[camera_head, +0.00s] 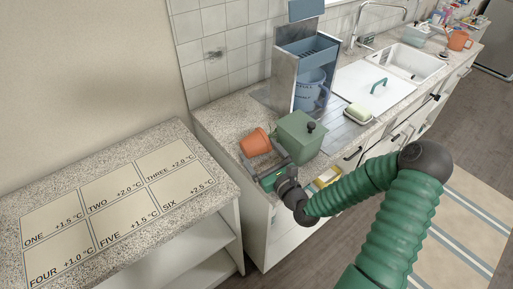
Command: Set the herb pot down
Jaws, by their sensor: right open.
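A terracotta pot (256,142), the likely herb pot, is tilted over to one side near the left end of the kitchen counter. No plant shows in it. My right gripper (266,172) is open at the counter's front edge, just below and in front of the pot in the picture. I cannot tell whether the fingers touch the pot. My left gripper is not in view.
A green lidded box (299,138) stands close to the pot's right. Behind it is a grey-blue stand with a blue jug (309,88). A lower side table (120,151) at left carries a mat (118,205) of numbered labelled squares, all bare.

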